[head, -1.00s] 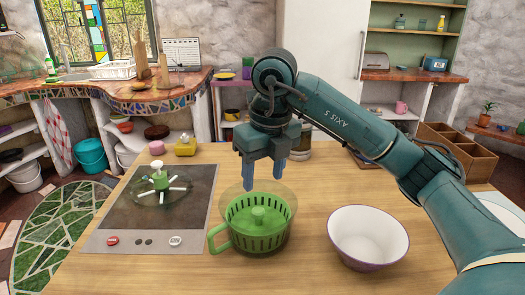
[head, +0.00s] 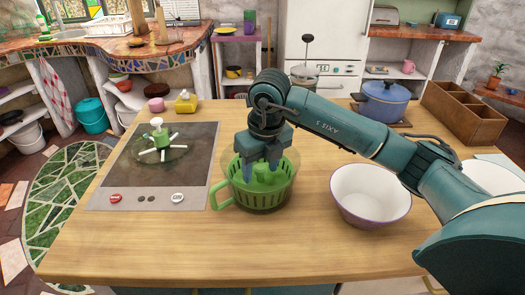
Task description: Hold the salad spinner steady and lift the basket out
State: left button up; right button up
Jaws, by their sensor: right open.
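The salad spinner's clear bowl (head: 293,165) stands on the wooden table, left of a white bowl. The slotted green basket (head: 262,196) sits inside it, with its loop handle (head: 217,196) sticking out to the left. My right gripper (head: 261,172) is open and points down into the basket, its blue fingers below the rim around the central green knob. Whether the fingers touch the knob I cannot tell. A clear lid with a green hub and white-tipped knob (head: 157,133) lies on the dark cooktop. My left gripper is not in view.
The white bowl (head: 370,194) with a purple rim stands to the right, below my right arm. A blue pot (head: 386,102) and wooden divided box (head: 464,114) stand behind. The cooktop (head: 125,172) lies left. The table front is clear.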

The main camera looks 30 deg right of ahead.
jog(key=shift+f, duration=0.5)
